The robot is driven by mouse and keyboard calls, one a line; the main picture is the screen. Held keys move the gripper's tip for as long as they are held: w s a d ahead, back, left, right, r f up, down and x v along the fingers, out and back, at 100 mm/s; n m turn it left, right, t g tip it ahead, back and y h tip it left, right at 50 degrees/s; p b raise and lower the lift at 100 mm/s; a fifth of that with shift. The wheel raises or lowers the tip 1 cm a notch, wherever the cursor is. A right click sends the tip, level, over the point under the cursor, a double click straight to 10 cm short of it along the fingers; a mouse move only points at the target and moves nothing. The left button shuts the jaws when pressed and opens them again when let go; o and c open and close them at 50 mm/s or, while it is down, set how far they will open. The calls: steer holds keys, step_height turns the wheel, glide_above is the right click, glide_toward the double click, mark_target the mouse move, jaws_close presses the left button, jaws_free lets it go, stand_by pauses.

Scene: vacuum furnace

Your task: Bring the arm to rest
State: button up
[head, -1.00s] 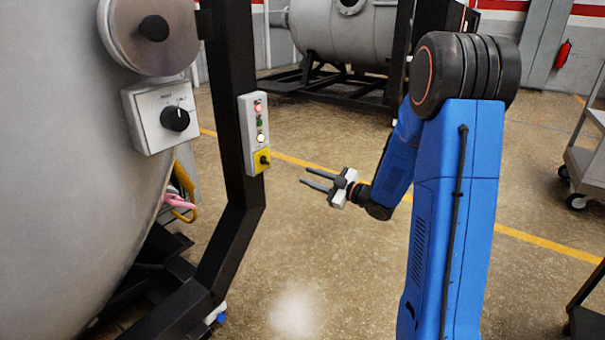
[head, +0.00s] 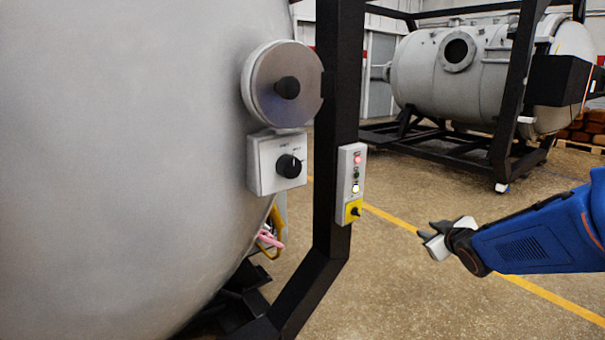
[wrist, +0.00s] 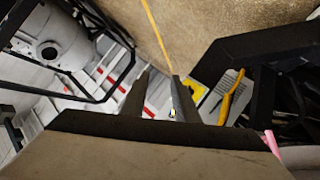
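My gripper (head: 428,232) is at the right of the head view, at the end of my blue arm, to the right of the furnace's control panel and apart from it. In the wrist view my gripper's (wrist: 162,78) two dark fingers stand apart with nothing held between them. The arm reaches in from the right edge of the head view, and its upper links are out of the picture. The control panel (head: 350,165) is on a black post, with lit red and white lamps and a yellow switch plate (head: 353,211) at its foot.
The large grey furnace (head: 130,150) fills the left, with a round flange (head: 262,92) and a knob box (head: 266,165). The black post (head: 338,90) stands beside it. A second grey furnace (head: 425,75) stands behind on its frame. Open floor (head: 400,290) lies below my gripper.

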steer(key=s+a+f+m+g, duration=0.1)
steer(key=s+a+m+g, duration=0.1)
steer(key=s, duration=0.9)
steer(key=s+a+f+m+g, duration=0.1)
steer(key=s+a+m+g, duration=0.1)
steer(key=s, duration=1)
steer(key=s+a+m+g, duration=0.2)
steer(key=s+a+g, duration=0.1)
steer(key=s, duration=0.9)
steer(key=shift+s+a+f+g, duration=0.25)
steer(key=shift+a+f+g, duration=0.15)
steer(key=shift+g, duration=0.4)
